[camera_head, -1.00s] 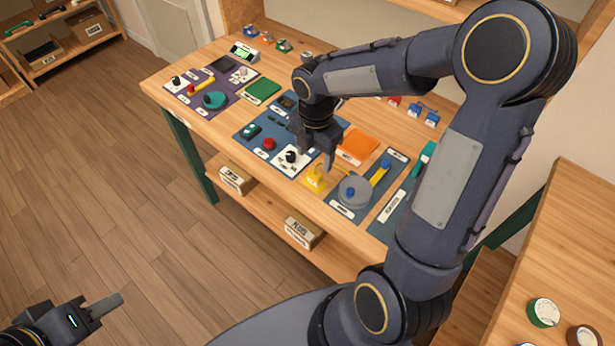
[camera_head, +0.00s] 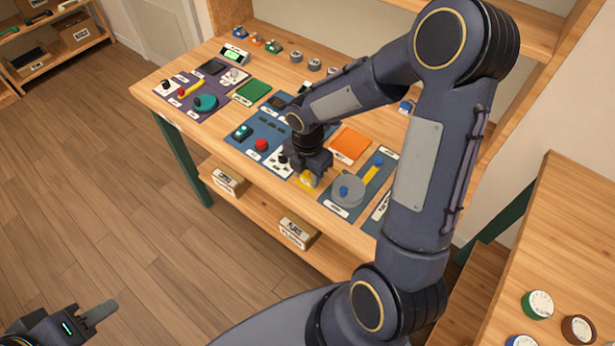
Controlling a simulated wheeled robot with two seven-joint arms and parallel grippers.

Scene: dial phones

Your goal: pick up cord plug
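My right gripper (camera_head: 308,176) points down at the front of the workbench, right over a small yellow block (camera_head: 306,183) and partly hiding it. I cannot tell whether its fingers are open or hold anything. A black knob-like piece on a white plate (camera_head: 283,161) stands just left of it, partly covered. No part is clearly recognizable as the cord plug; the yellow block and the black piece are the small parts nearest the gripper. My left gripper (camera_head: 101,313) is at the lower left over the floor, away from the bench; its finger opening is not clear.
A grey disc with a blue knob (camera_head: 347,189) and a yellow handset (camera_head: 372,173) lie right of the gripper. An orange pad (camera_head: 350,144) lies behind. A red button (camera_head: 261,145) and teal dial (camera_head: 206,103) are left. Boxes (camera_head: 297,232) sit on the lower shelf.

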